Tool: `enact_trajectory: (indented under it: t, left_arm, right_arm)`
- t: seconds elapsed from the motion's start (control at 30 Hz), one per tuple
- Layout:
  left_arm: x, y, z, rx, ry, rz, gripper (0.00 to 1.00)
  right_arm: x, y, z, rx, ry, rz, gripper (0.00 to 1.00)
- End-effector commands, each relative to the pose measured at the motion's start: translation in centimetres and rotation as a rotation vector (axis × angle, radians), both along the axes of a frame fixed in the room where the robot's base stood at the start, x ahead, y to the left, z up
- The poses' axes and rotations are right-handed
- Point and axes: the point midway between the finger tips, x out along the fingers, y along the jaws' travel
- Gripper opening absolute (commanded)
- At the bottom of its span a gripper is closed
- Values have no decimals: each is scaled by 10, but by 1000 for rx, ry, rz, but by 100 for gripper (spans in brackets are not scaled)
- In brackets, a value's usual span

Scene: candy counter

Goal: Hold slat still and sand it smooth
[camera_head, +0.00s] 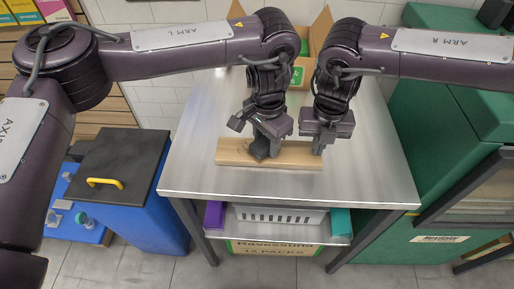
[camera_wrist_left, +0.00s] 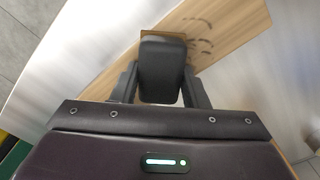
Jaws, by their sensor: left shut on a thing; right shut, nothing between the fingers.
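The pale wooden slat (camera_head: 236,153) lies flat across the steel table near its front. My left gripper (camera_head: 266,138) is shut on a dark sanding block (camera_head: 260,148), which is over the slat's middle and appears to rest on it. In the left wrist view the block (camera_wrist_left: 162,72) sits between the fingers with a brown edge at its far end. Dark scuff marks show on the slat (camera_wrist_left: 228,25) beside it. My right gripper (camera_head: 318,146) is shut and empty, its tips down at the slat's right part; firm contact cannot be told.
The steel table (camera_head: 375,175) is clear around the slat. An open cardboard box (camera_head: 320,35) stands at the back behind my arms. A blue bin with a black lid (camera_head: 120,165) is at the left, and a green cabinet (camera_head: 450,130) at the right. A grey basket (camera_head: 278,217) is on the lower shelf.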

Motion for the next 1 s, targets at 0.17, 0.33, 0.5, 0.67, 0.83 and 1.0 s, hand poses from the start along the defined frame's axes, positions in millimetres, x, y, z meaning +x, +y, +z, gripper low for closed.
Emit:
enact_trajectory:
  t: [0.17,0.33,0.5,0.67,0.83,1.0]
  left_arm:
    - [-9,0,-2,1,1,-1,22]
    - [-4,0,-2,1,1,1,22]
    - [7,-1,-4,1,1,1,22]
    - [11,0,-6,1,0,0,22]
    - [16,1,-5,4,-1,2,22]
    - [18,2,-4,4,1,0,22]
  right_arm:
    - [-6,-1,-10,-6,19,5,0]
    - [-6,-1,-10,-6,19,5,0]
    - [-6,-1,-10,-6,19,5,0]
    - [-6,-1,-10,-7,20,5,0]
    - [-7,-2,-10,-7,21,5,0]
    - [-7,-2,-10,-8,21,5,0]
